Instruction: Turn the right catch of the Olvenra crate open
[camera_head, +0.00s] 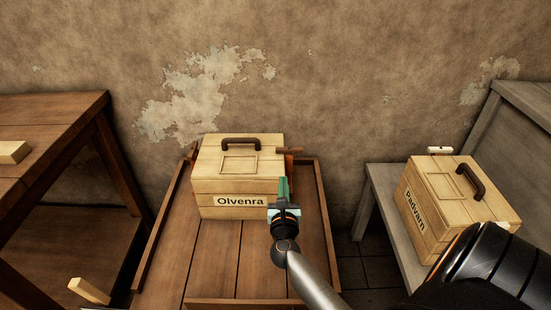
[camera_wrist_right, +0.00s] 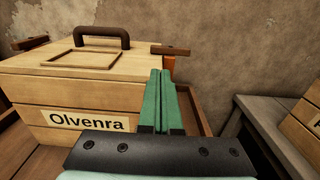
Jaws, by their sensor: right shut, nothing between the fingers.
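The Olvenra crate (camera_head: 222,187) is a pale wooden box with a dark handle on its closed lid, standing in a brown wooden tray. Its name label also shows in the right wrist view (camera_wrist_right: 87,121). The right catch (camera_head: 290,150) is a brown bar on an orange mount at the crate's right side; it also shows in the right wrist view (camera_wrist_right: 170,50). My right gripper (camera_head: 284,181) has green fingers, shut and empty, in front of the crate's right front corner. In the right wrist view its fingertips (camera_wrist_right: 161,72) appear just below the catch and hide part of its mount; contact cannot be told. My left gripper is out of view.
The tray (camera_head: 160,232) has raised rims and bare boards in front of the crate. A Padvarn crate (camera_head: 417,205) stands on a grey bench (camera_head: 385,190) to the right. A brown table (camera_head: 60,105) with a pale block (camera_head: 13,152) stands left. The wall is close behind.

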